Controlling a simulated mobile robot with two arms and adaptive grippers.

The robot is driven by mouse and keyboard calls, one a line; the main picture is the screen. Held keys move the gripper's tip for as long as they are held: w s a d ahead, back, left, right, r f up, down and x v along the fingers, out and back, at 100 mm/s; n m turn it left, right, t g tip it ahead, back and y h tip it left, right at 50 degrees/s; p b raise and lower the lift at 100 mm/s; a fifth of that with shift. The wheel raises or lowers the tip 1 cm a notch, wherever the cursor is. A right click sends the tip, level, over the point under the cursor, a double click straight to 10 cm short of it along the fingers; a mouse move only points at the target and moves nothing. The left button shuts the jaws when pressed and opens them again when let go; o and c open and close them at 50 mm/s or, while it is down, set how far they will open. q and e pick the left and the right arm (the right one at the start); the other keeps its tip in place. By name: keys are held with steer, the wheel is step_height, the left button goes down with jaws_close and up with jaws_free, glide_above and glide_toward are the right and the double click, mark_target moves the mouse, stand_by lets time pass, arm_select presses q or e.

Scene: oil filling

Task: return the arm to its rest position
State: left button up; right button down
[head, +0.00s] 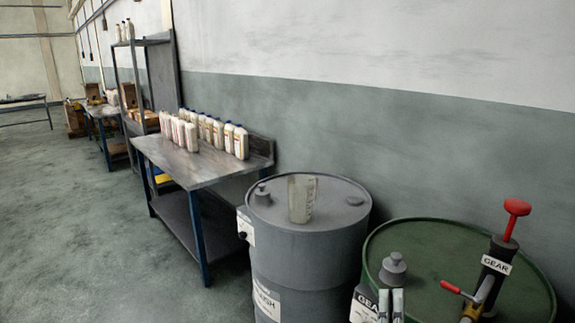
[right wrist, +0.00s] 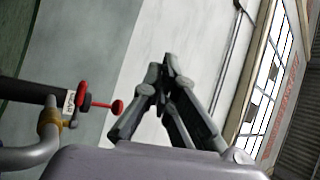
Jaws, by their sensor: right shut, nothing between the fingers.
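My right gripper (head: 391,295) shows at the bottom edge of the head view, in front of the green drum (head: 440,243) with the GEAR label. In the right wrist view my right gripper (right wrist: 161,76) is shut and empty, its fingertips together against the wall. The hand pump (head: 497,262) with its red handle (head: 517,207) stands on the green drum, to the right of the gripper. The pump's red parts (right wrist: 95,103) also show at the left of the right wrist view. My left gripper is not in view.
A grey drum (head: 309,247) bears a translucent jug (head: 302,198). A metal table (head: 185,165) with rows of white bottles stands beyond it along the wall. A shelf (head: 145,75) and another table (head: 103,112) stand farther back. The floor at left is clear.

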steer(key=s+a+f+n+g+y, duration=0.35)
steer(key=a+f+n+y, duration=0.25)
steer(key=n, duration=0.2)
steer(key=s+a+f+n+g+y, duration=0.2)
steer(key=a+f+n+g+y, duration=0.25)
steer(key=n+y, duration=0.3)
steer(key=s+d+f+n+g+h, duration=0.1)
steer(key=s+d+f+g+h, duration=0.4)
steer(key=s+f, duration=0.35)
steer(key=s+d+f+n+g+h, duration=0.25)
steer(key=s+d+f+g, duration=0.35)
steer(key=s, duration=0.4)
steer(key=s+f+x, duration=0.1)
steer(key=s+x, duration=0.2)
steer(key=x, duration=1)
steer(key=s+f+x, duration=0.1)
steer(key=s+x, duration=0.2)
steer(key=x, duration=0.9)
steer(key=s+d+f+g, duration=0.1)
steer(key=s+d+f, duration=0.2)
steer(key=s+f, duration=1.3)
steer(key=shift+s+d+f+g, duration=0.2)
steer(key=shift+s+g, duration=0.2)
steer(key=shift+s, duration=0.5)
